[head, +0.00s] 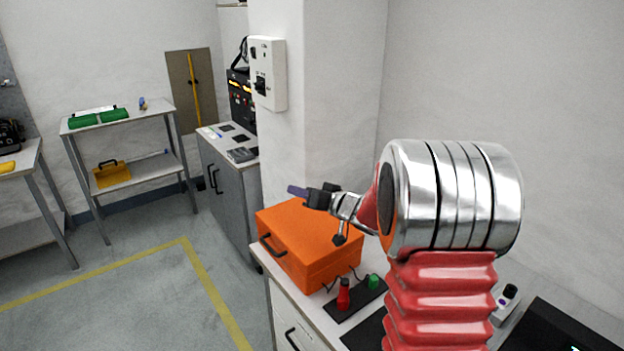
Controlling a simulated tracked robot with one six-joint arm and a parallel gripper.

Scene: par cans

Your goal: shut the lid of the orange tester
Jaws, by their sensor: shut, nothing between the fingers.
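The orange tester (308,240) is a box-shaped case with a black handle on its left side. It sits on the light worktop in the middle of the head view. Its lid lies flat across the top, and I see no open gap on the sides that show. My gripper (298,191) is shut and empty. In the picture it is over the far edge of the case, pointing left. I cannot tell whether it touches the lid. My arm hides part of the right side behind the case.
A red plug (343,295) and a green plug (373,281) with black leads stand on a dark plate in front of the case. A white wall column (283,140) rises behind it, carrying a switch box (268,74). The floor to the left is clear.

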